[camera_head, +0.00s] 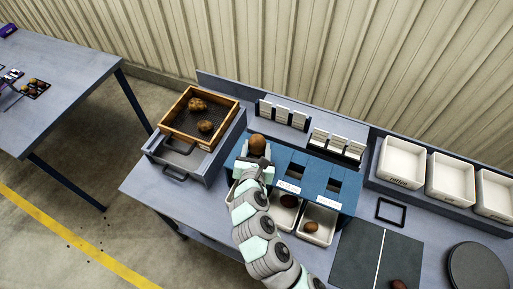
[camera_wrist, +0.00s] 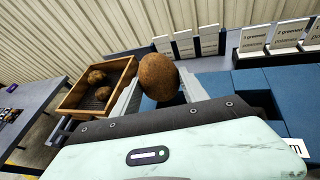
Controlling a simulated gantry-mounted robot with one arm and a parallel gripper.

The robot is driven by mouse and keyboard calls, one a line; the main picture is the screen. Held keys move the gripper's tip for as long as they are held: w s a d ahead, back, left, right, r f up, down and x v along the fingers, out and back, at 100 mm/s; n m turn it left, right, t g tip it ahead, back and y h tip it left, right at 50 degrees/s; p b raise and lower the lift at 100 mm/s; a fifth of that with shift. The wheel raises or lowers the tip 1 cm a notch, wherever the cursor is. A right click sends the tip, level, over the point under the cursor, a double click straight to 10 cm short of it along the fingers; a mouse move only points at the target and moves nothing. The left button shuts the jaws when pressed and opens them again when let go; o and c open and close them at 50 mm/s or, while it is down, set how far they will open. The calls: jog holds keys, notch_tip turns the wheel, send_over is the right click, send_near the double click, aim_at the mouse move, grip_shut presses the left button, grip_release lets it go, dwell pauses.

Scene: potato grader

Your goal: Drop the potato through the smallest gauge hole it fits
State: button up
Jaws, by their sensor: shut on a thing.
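A round brown potato (camera_head: 257,143) is held in my gripper (camera_head: 258,156), above the left end of the blue gauge stand (camera_head: 279,158). In the wrist view the potato (camera_wrist: 159,77) sits between the grey fingers, which are shut on it. The stand shows two dark square holes, a middle one (camera_head: 298,170) and a right one (camera_head: 334,185). The area under the potato is hidden by it and my arm. White bins stand under the front of the stand; the middle bin (camera_head: 277,219) and right bin (camera_head: 328,240) each hold a potato.
A wooden-framed sieve tray (camera_head: 236,110) with two potatoes stands at the left. White label cards (camera_head: 283,115) stand behind the gauge. White bins (camera_head: 402,184) line the right back. A dark mat (camera_head: 357,250) and round disc (camera_head: 477,268) lie at the right front.

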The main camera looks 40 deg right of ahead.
jog(key=shift+f+b, duration=1.2)
jog(key=shift+f, duration=0.2)
jog(key=shift+f+b, duration=0.35)
jog(key=shift+f, duration=0.65)
jog(key=o, duration=1.6)
jog(key=shift+o, duration=0.2)
jog(key=shift+o, duration=1.4)
